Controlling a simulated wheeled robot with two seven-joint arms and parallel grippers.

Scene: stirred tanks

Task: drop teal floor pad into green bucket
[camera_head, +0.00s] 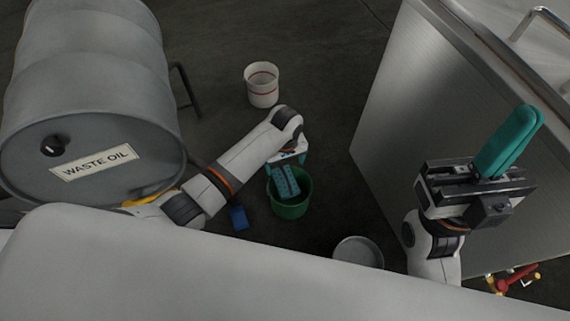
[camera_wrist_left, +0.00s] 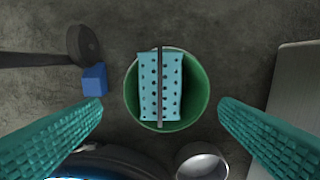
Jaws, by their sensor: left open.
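The teal floor pad (camera_wrist_left: 172,88) is a light teal plate with dark holes and a dark bar down its middle. It sits within the mouth of the green bucket (camera_wrist_left: 196,100), apart from my fingers. In the head view the pad (camera_head: 285,182) leans inside the green bucket (camera_head: 296,208); its lower end is hidden. My left gripper (camera_wrist_left: 160,104) is open and empty, its teal fingers wide apart on either side of the bucket in the wrist view. In the head view the left gripper (camera_head: 287,160) is above the bucket. My right gripper (camera_head: 510,140) is raised at the right, its teal fingers together and empty.
A blue block (camera_head: 238,217) lies left of the bucket. A white pail with a red band (camera_head: 262,86) stands behind it. A round grey container (camera_head: 358,252) is at the front right. A waste oil drum (camera_head: 90,90) stands left, a metal tank (camera_head: 425,100) right.

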